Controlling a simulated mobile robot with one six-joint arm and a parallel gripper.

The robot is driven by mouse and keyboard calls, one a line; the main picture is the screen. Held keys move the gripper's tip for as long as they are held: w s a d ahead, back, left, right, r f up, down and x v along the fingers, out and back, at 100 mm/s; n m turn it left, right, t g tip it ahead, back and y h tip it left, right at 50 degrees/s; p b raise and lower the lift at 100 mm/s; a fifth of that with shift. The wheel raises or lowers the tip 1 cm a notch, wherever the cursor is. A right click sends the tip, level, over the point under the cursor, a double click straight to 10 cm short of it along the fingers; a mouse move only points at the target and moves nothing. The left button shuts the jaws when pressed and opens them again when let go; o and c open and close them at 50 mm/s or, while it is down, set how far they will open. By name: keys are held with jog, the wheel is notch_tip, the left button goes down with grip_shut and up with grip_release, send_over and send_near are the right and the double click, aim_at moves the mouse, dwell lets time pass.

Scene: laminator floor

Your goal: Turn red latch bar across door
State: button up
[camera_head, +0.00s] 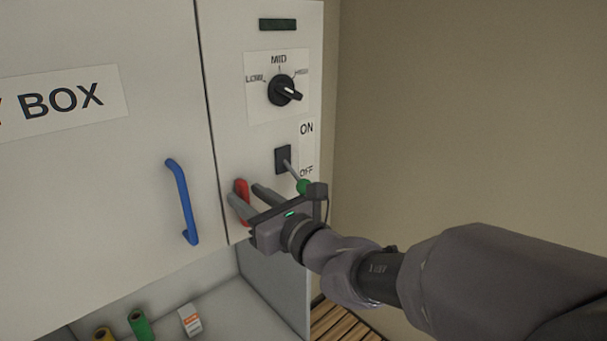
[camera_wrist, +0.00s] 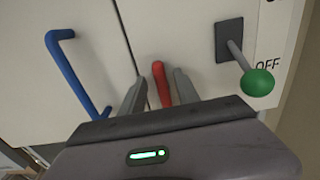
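The red latch bar (camera_head: 242,188) stands upright on the panel just right of the door seam, below the lever switch. The white door (camera_head: 110,190) with a blue handle (camera_head: 182,203) looks shut. My gripper (camera_head: 251,199) is open at the bar, pointing at the panel. In the wrist view the red latch bar (camera_wrist: 161,84) shows between the two grey fingers of my gripper (camera_wrist: 159,92), with gaps on both sides. The bar's lower end is hidden behind my gripper body in the wrist view.
A lever switch with a green knob (camera_head: 304,186) sits close above my gripper, lever down by OFF. A black dial (camera_head: 284,90) is higher on the panel. Below the door, a green roll (camera_head: 140,325) and small white box (camera_head: 190,320) stand on a shelf.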

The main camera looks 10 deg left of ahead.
jog(key=shift+w, duration=0.15)
grip_shut()
jog(key=shift+m, duration=0.3)
jog(key=m+p, duration=0.2)
jog(key=m, duration=0.1)
jog(key=shift+w+d+r, duration=0.1)
jog(key=shift+w+d, duration=0.1)
jog(key=shift+w, duration=0.05)
jog(key=shift+w+d+f+m+p, duration=0.25)
jog(key=shift+f+m+p, duration=0.2)
jog(key=shift+m+p, duration=1.55)
jog(key=shift+w+d+f+m+p, duration=0.2)
jog(key=shift+f+m+p, duration=0.3)
jog(key=shift+m+p, duration=1.55)
jog(key=shift+w+d+f+m+p, duration=0.2)
jog(key=shift+f+m+p, duration=0.45)
jog(key=shift+m, duration=2.5)
jog(key=shift+r, duration=0.15)
